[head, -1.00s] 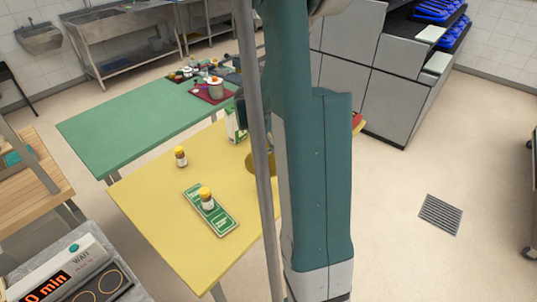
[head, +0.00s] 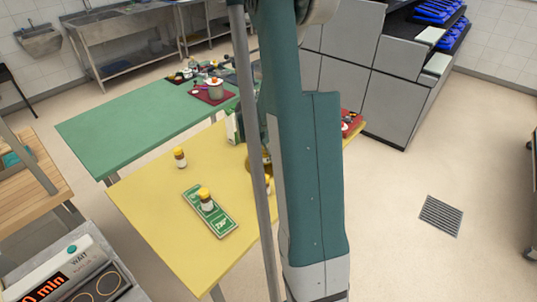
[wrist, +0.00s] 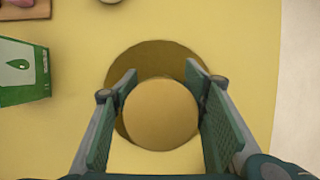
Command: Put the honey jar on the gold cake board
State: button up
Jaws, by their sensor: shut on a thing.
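In the wrist view, my gripper (wrist: 161,92) has its two pads on either side of a round, tan-yellow top, which I take to be the honey jar (wrist: 160,115) seen from above. The gold cake board (wrist: 150,54) is a darker gold disc under it, showing mainly beyond and left of the jar top. I cannot tell whether the jar touches the board or hangs above it. In the head view, my arm hides the gripper and most of the board.
A green carton (wrist: 22,75) is left of the board. The table's right edge is close. A green table (head: 130,130) adjoins behind.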

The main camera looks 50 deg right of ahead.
aim_at(261, 147)
jog(key=shift+f, duration=0.25)
jog(key=shift+f, duration=0.1)
jog(key=o, duration=1.1)
jog(key=shift+o, duration=0.2)
jog(key=shift+p+v, duration=0.85)
jog(key=shift+v, duration=5.3)
jog(key=shift+a, duration=0.1)
